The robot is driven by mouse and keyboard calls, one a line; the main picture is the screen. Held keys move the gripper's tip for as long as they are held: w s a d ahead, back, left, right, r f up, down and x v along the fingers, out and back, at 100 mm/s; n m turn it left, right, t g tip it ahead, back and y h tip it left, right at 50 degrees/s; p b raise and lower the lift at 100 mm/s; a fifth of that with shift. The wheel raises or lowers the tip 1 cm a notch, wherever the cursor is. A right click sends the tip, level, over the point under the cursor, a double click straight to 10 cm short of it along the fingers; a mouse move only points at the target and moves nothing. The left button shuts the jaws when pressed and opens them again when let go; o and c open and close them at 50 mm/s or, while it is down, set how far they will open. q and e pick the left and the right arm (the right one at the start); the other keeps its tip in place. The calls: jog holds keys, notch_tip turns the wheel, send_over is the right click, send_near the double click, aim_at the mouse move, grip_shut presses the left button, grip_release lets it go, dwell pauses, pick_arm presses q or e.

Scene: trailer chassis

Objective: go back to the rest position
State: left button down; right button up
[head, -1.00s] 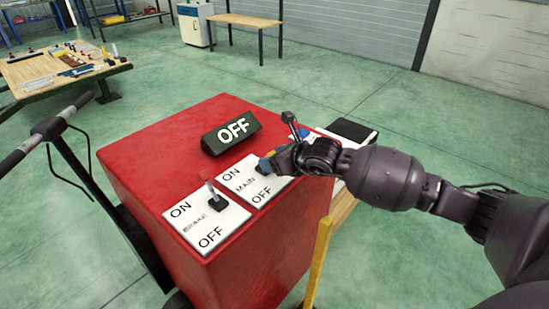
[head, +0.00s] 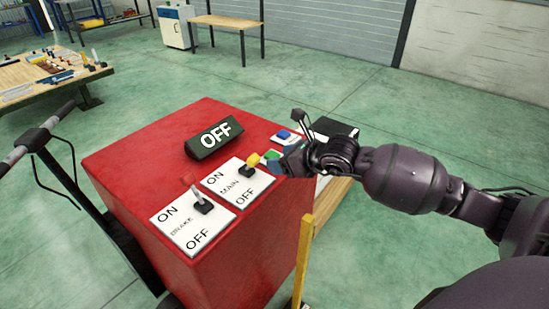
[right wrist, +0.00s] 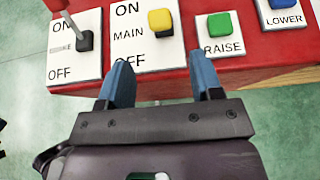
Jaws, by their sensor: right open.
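My right gripper (head: 278,163) is at the right side of the red control box (head: 125,150), near the yellow-topped MAIN switch (head: 251,161). In the right wrist view its two blue fingers (right wrist: 165,85) are apart with nothing between them, just short of the box edge. The MAIN switch shows there too (right wrist: 160,22), clear of the fingers. The BRAKE switch (head: 200,197) has a grey lever. A dark sign reading OFF (head: 214,138) stands on the box. The green RAISE button (right wrist: 219,24) and blue LOWER button (right wrist: 281,4) are to the right. My left gripper is not in view.
A yellow post (head: 303,262) stands in front of the box at right. A black handlebar (head: 38,137) is at left. A workbench with tools (head: 45,75) and a wooden table (head: 225,20) stand farther back. The green floor between is clear.

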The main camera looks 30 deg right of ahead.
jog(key=shift+s+d+r, duration=0.1)
jog(key=shift+s+r, duration=0.05)
jog(key=shift+s, duration=0.1)
dwell(0.4)
